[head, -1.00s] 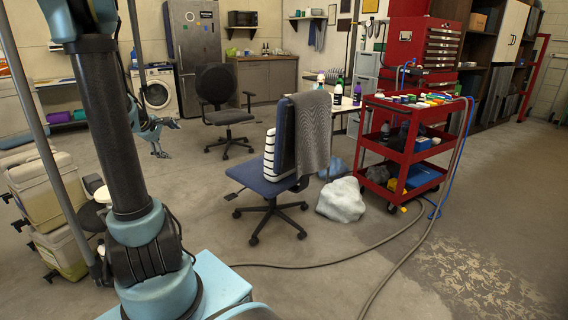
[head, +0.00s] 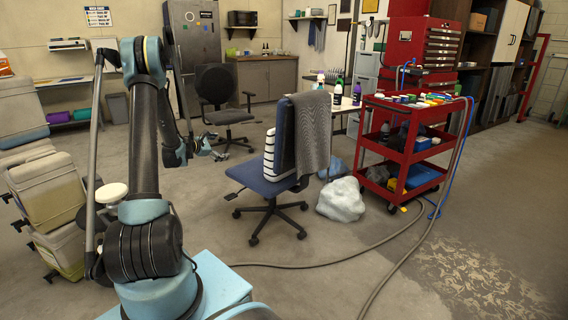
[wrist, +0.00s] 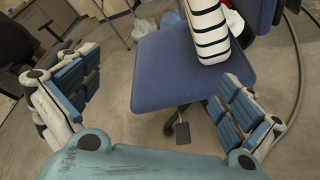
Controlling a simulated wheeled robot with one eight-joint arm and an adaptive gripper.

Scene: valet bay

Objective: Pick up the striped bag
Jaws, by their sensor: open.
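The striped bag (head: 269,152), white with dark stripes, stands on the seat of a blue office chair (head: 262,181) against its backrest. In the wrist view the striped bag (wrist: 209,32) is at the top, right of centre, its upper part cut off by the frame edge. The blue seat (wrist: 185,75) lies below it. My gripper (head: 213,151) is left of the chair, apart from the bag. In the wrist view my gripper (wrist: 157,82) has its fingers spread wide with nothing held between them.
A grey cloth (head: 313,128) hangs over the chair's backrest. A pale crumpled sack (head: 341,200) and a red tool cart (head: 405,155) stand to the right. Another office chair (head: 226,115) is behind my gripper. A hose (head: 385,275) crosses the floor; the floor left of the blue chair is clear.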

